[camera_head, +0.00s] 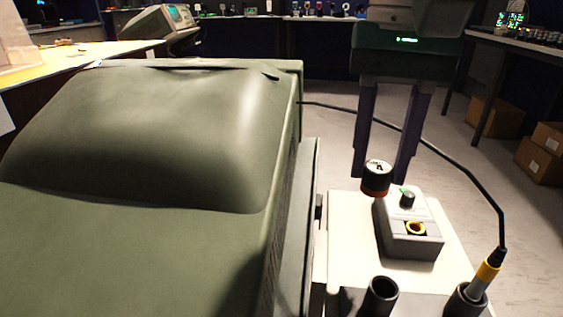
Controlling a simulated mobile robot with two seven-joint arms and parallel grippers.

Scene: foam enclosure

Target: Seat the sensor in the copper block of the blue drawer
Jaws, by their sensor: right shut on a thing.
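My right gripper (381,180) reaches down from the top right, its two dark fingers on either side of a short black cylinder (376,179). The cylinder has a pale marked top and a red-orange band at its lower edge; it is held near the back of a small grey box. A cabled probe (486,273) with a yellow band stands tilted in a dark holder (466,301) at the lower right; it looks like a sensor, but I cannot be sure. I see no blue drawer or copper block. My left gripper is out of view.
A large olive-green padded enclosure (110,240) fills the left. The grey box (408,235) has a knob and a yellow-ringed socket (416,228). An empty dark tube (381,296) stands beside the probe's holder.

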